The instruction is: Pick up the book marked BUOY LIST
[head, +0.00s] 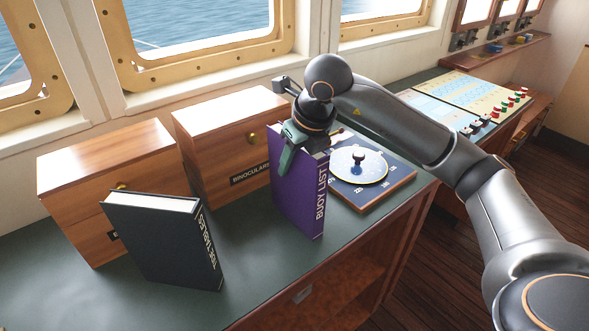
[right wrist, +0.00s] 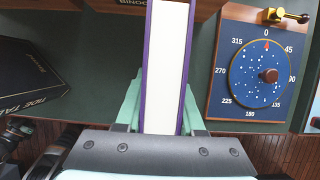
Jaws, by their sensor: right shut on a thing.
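The purple book marked BUOY LIST (head: 299,194) stands upright on the green counter, its spine with white lettering facing front right. It also shows from above in the right wrist view (right wrist: 166,70), as white page edges between purple covers. My right gripper (head: 303,142) comes down over its top edge. Its green fingers lie on either side of the book and are shut on it. Whether the book's bottom edge touches the counter is hard to tell. My left gripper is not in view.
A dark TIDE TABLES book (head: 165,243) stands to the left. Two wooden boxes (head: 225,140), one labelled BINOCULARS, stand behind. A board with a round dial (head: 397,185) lies close on the right. The counter's front edge is near the book.

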